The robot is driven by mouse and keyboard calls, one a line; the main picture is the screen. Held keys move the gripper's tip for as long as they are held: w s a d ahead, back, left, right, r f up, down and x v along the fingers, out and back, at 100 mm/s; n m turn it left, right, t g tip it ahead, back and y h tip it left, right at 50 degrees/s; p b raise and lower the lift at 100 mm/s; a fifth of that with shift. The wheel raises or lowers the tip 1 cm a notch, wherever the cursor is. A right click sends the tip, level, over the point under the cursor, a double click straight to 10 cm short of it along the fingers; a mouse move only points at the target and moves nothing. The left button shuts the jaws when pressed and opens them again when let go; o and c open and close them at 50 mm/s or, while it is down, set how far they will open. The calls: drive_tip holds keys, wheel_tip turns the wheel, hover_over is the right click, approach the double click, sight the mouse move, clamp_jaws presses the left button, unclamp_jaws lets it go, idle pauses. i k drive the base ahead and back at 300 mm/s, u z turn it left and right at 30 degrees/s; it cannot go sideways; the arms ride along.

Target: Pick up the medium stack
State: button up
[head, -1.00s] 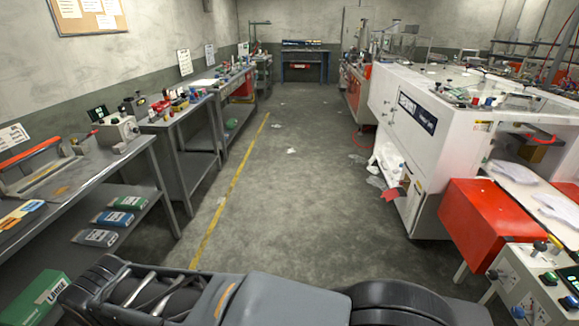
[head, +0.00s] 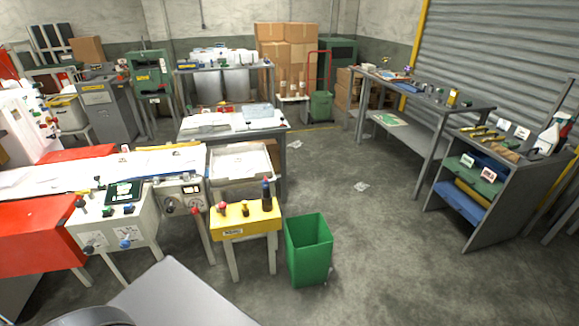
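I cannot pick out a stack marked medium in the head view. Flat white sheets lie on the grey table (head: 280,129) in the middle, with a pale blue-grey pile (head: 258,112) at its back. White film (head: 243,163) lies in a tray at the end of the white machine bed. Green, yellow and blue flat items (head: 462,207) lie on the shelves of the grey rack at the right; their labels are too small to read. My gripper is not in view.
A green bin (head: 308,250) stands on the floor beside a yellow control box (head: 245,218) on legs. A long grey workbench (head: 425,97) stands at the right. Open floor lies between the bin and the rack, with scraps of film (head: 361,186) on it.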

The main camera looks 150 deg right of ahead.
sight(241, 164)
drive_tip(key=z, duration=4.75)
drive_tip(key=i, duration=0.95)
drive_tip(key=u, duration=0.3)
drive_tip(key=i, duration=1.2)
drive_tip(key=u, duration=0.5)
